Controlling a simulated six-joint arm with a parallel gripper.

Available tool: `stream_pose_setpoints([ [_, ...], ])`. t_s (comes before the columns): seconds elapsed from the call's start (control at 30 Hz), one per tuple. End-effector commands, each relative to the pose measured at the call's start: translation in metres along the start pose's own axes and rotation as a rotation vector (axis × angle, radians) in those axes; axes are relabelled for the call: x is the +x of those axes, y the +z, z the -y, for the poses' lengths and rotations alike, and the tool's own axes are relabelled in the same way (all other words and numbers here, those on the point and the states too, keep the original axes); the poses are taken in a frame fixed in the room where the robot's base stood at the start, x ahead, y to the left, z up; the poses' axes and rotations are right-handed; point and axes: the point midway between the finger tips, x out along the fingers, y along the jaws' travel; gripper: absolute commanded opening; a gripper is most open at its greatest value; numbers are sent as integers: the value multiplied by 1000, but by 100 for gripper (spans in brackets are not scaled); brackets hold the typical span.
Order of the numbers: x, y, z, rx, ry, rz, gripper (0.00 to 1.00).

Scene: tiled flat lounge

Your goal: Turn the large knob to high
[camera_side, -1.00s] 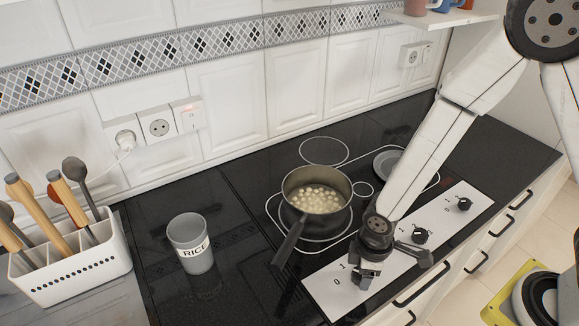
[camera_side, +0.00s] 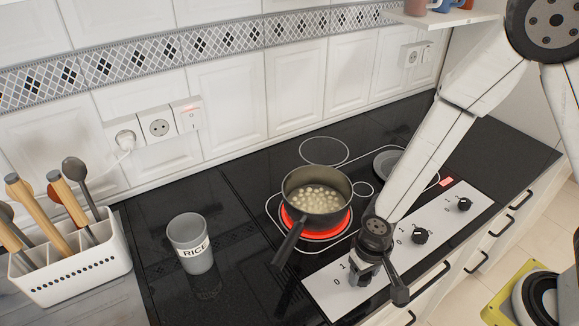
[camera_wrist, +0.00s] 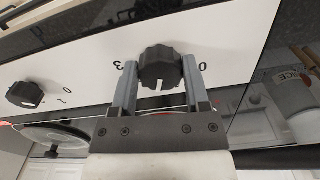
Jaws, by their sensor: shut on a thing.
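My gripper (camera_side: 363,273) points down at the nearest knob on the white control panel (camera_side: 326,297). In the wrist view, my gripper (camera_wrist: 160,72) has a finger on each side of the black ribbed knob (camera_wrist: 160,66), shut on it. The knob's white mark points toward the bottom of that view, between a printed "3" on the left and "0" on the right. In the side view the knob is mostly hidden under my gripper. The burner (camera_side: 317,234) under the pot (camera_side: 293,204) glows red, and a red indicator (camera_side: 446,182) is lit.
Two more black knobs, a middle one (camera_side: 420,236) and a far one (camera_side: 464,204), sit on the panel. The pot's handle reaches close to my gripper's left. A rice canister (camera_side: 190,244) and a utensil holder (camera_side: 72,272) stand further left.

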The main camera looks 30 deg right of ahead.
Motion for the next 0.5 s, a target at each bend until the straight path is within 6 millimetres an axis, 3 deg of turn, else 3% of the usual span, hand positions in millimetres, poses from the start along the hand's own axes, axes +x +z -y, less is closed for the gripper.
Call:
stream_pose_setpoints([
  [0.5, 0, -1, 3, 490, 0, 0, 1],
])
